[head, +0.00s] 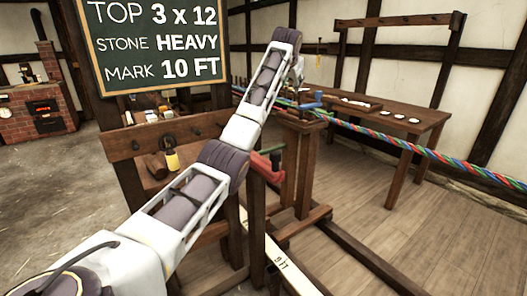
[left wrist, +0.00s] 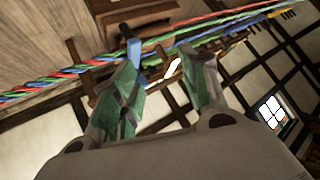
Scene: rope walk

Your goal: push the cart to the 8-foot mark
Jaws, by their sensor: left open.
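The cart (head: 300,150) looks to be the dark wooden post on a low sledge base, standing on floor rails. A blue hook or handle (head: 302,104) sits on its top. A white measuring strip (head: 283,262) on the floor reads 9 FT beside the cart's base; no 8-foot mark is readable. My left gripper (head: 298,76) is above the cart's top, small and partly hidden by my arm. In the left wrist view its green-padded fingers (left wrist: 165,78) are apart and empty, with the blue piece (left wrist: 134,50) near one fingertip. My right gripper is out of view.
A red, green and blue rope (head: 425,152) stretches right from the cart. Red and green handles (head: 264,163) are on a nearer post. A chalkboard (head: 155,45) reads TOP 3 x 12, STONE HEAVY, MARK 10 FT. A table (head: 395,115) stands behind; a brick stove (head: 40,105) is left.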

